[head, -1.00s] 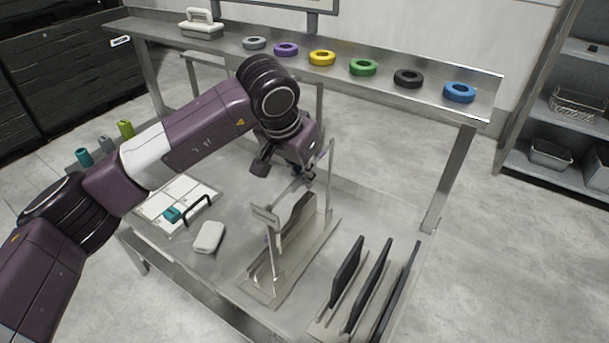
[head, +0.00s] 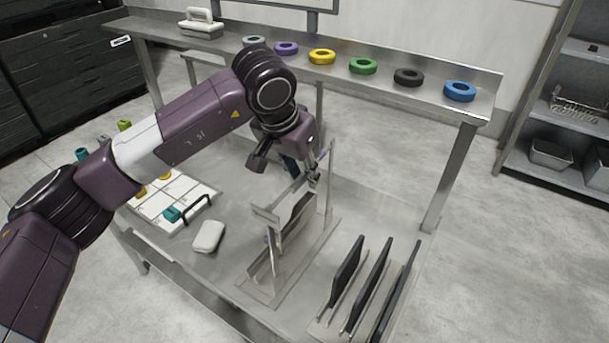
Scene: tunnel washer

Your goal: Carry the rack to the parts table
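A metal stand (head: 281,246) with upright posts, a crossbar and a dark panel in it stands on the steel table (head: 226,268). To its left lies a white gridded tray (head: 152,207) with a black handle, teal and yellow pieces on it. I cannot tell which of these the task calls the rack. My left gripper (head: 290,172) is at the back of the metal stand, by its far post. Its fingertips are small and partly hidden, so I cannot tell whether they are open or touch the post. My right gripper is not in view.
A slotted holder with upright dark panels (head: 367,283) stands right of the stand. A white block (head: 208,236) lies left of it. A raised shelf (head: 224,47) carries several coloured rings. Shelving (head: 560,178) with a wire basket (head: 577,110) is at far right. Open floor lies between.

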